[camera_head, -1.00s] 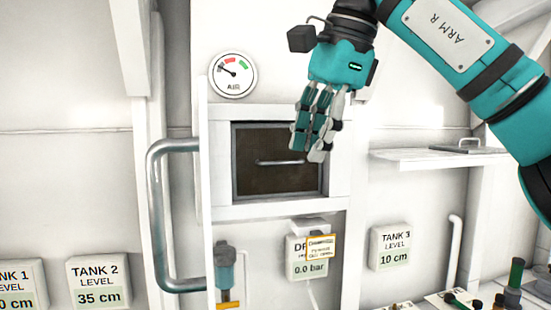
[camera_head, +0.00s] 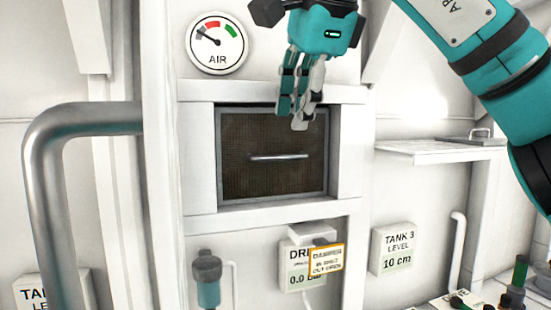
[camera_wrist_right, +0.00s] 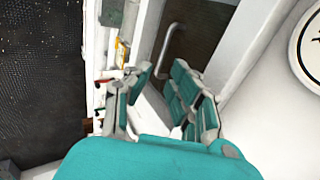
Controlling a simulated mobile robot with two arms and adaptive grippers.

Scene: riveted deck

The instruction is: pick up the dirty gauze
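The dirty gauze (camera_head: 250,185) is a dark brown mesh panel with a thin metal frame and a horizontal bar handle (camera_head: 279,157). It sits upright in a white recessed housing (camera_head: 198,150) on the wall. My right gripper (camera_head: 292,115) hangs fingers-down in front of the gauze's upper right part, above the handle, and holds nothing. In the right wrist view its fingers (camera_wrist_right: 162,80) are spread apart, with the gauze (camera_wrist_right: 207,28) and its handle (camera_wrist_right: 172,45) beyond them, not between them. My left gripper is not in view.
An AIR gauge (camera_head: 216,43) is above the housing. A yellow-edged damper tag (camera_head: 326,260) hangs below. A white shelf (camera_head: 435,150) juts out at right.

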